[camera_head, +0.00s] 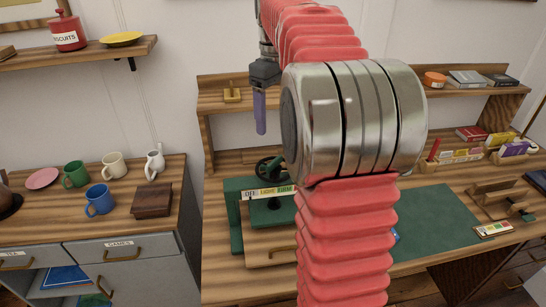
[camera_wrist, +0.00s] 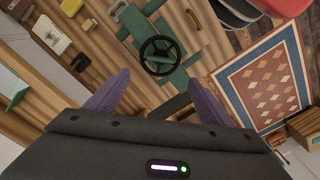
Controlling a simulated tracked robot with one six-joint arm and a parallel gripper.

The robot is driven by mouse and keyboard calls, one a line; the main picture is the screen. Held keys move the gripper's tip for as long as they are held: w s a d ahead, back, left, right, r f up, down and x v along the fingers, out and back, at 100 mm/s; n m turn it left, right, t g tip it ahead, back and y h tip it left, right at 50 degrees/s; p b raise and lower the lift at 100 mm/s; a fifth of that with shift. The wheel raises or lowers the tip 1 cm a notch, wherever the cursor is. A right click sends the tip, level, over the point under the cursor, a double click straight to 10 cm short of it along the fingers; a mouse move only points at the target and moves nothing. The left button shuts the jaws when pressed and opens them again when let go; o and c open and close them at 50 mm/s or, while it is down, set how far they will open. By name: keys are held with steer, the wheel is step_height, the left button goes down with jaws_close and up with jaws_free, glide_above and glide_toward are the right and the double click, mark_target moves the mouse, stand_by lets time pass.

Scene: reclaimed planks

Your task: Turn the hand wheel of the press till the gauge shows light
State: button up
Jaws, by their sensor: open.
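The green press (camera_head: 236,222) stands on the wooden desk, partly hidden behind my arm. Its dark hand wheel (camera_head: 267,167) sits on top and also shows whole in the wrist view (camera_wrist: 147,49), with spokes and a hub. The gauge strip (camera_head: 266,194) on the front reads OFF, LIGHT, FIRM; I cannot make out where its pointer stands. My gripper (camera_head: 261,112) hangs above the wheel with purple fingers pointing down. In the wrist view my gripper (camera_wrist: 157,92) has its fingers wide apart and empty, with the wheel beyond the tips, apart from them.
A shelf (camera_head: 215,101) runs along the wall behind the press. A green mat (camera_head: 435,222) lies on the desk to the right, with a wooden stand (camera_head: 497,200) beside it. Mugs and a wooden box (camera_head: 152,201) stand on the left cabinet.

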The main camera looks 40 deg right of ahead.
mark_target(274, 160)
step_height(274, 160, down, 14)
steer(key=shift+r, duration=0.1)
stand_by(0.7)
steer(key=shift+c, duration=0.5)
steer(key=c, duration=0.9)
